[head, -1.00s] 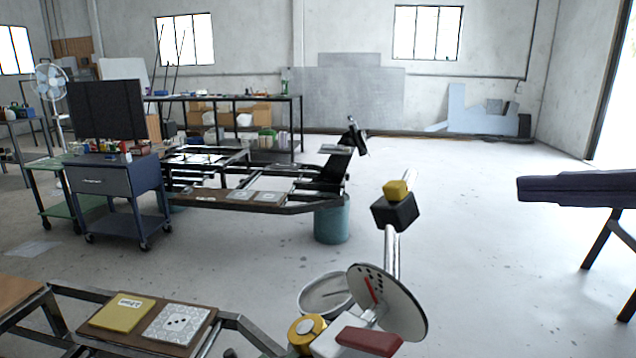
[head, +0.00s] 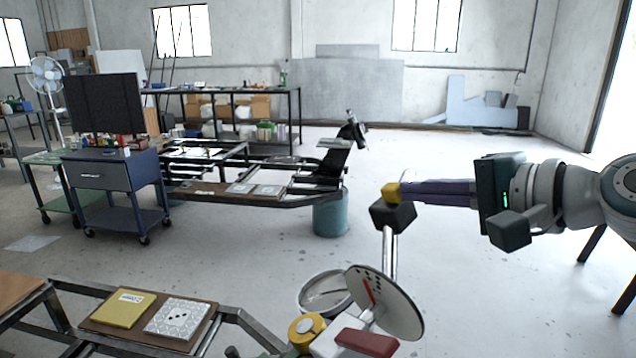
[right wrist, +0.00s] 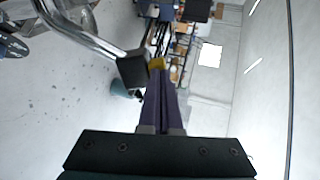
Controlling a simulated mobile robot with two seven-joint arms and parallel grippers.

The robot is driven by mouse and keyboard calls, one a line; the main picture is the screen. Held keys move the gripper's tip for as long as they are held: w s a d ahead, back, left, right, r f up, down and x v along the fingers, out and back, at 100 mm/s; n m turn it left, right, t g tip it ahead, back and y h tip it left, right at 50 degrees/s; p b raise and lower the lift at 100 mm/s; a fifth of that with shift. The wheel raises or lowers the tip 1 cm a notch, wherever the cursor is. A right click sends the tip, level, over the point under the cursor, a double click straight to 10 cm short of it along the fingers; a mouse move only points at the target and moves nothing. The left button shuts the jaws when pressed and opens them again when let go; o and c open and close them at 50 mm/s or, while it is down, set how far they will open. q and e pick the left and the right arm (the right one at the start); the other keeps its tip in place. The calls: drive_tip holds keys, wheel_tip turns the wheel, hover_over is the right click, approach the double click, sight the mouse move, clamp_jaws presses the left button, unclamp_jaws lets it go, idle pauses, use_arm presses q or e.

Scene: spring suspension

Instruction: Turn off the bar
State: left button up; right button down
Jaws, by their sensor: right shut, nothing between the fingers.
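A silver metal bar (head: 389,255) rises from the nearby frame and carries a black block (head: 393,216) with a yellow button (head: 391,193) on top. My right gripper (head: 403,192) comes in from the right, its dark purple fingers shut and empty. Its fingertips are at the yellow button's right side; whether they touch it I cannot tell. In the right wrist view the fingertips (right wrist: 161,76) are right by the yellow button (right wrist: 156,63) and black block (right wrist: 132,70). My left gripper is not in view.
A round dial plate (head: 384,303) with a red pointer, a red-topped part (head: 366,343) and a yellow knob (head: 306,328) sit below the bar. A yellow book (head: 124,309) lies on a board at left. A blue cart (head: 115,180) stands further back.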

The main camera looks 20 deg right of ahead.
drive_tip(key=shift+x, duration=1)
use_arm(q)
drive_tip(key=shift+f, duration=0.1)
